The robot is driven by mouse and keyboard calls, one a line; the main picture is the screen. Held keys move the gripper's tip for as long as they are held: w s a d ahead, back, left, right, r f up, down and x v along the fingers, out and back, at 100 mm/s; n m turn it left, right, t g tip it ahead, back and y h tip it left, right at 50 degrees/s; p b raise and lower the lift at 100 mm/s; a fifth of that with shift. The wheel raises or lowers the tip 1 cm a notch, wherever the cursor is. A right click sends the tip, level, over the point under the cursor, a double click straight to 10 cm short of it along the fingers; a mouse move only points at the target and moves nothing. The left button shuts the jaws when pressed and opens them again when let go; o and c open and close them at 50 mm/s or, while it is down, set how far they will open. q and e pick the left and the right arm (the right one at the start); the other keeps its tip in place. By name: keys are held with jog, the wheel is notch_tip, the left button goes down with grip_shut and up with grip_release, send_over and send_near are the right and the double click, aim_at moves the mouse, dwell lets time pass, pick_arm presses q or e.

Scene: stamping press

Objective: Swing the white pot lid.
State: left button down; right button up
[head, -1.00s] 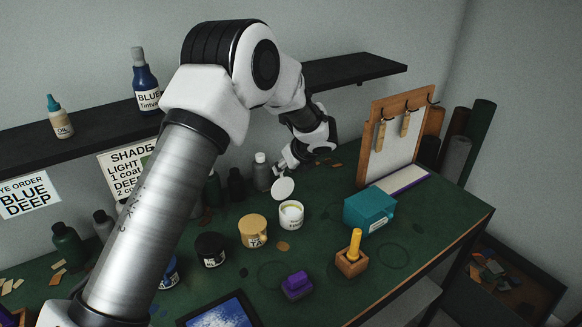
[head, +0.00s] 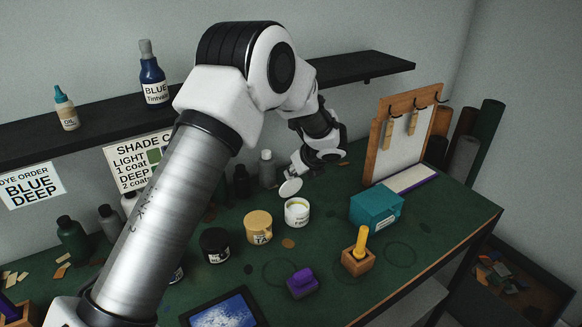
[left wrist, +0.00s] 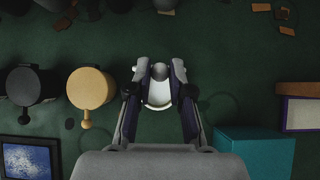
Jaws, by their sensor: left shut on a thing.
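The white pot (head: 297,214) stands on the green bench, and pale yellow shows inside its rim. Its white lid (head: 290,188) is raised and tilted at the pot's back-left edge, so the pot is open. My left gripper (head: 293,174) reaches in behind the lid and is shut on it; the fingers are small in the head view. In the left wrist view the left gripper's fingers (left wrist: 160,70) stand either side of the white pot (left wrist: 158,96), partly hiding it. My right gripper is not in view.
A tan pot (head: 258,228) and a black pot (head: 214,244) stand left of the white pot. A teal box (head: 375,208), a stamp in a wooden block (head: 358,258) and a purple block (head: 302,283) lie right and front. Bottles stand behind.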

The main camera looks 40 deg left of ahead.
pick_arm(q)
jog(key=shift+d, duration=0.1)
jog(key=shift+s+d+f, duration=0.25)
jog(key=shift+s+d, duration=0.05)
jog(key=shift+d, duration=0.35)
jog(key=shift+s+d+f, duration=0.25)
jog(key=shift+d, duration=0.35)
jog(key=shift+s+d+f+b, duration=0.25)
jog(key=shift+d+f+b, duration=0.15)
jog(key=shift+d, duration=0.2)
jog(key=shift+s+d+f+b, duration=0.3)
jog(key=shift+d+f, duration=0.2)
jog(key=shift+d, duration=0.1)
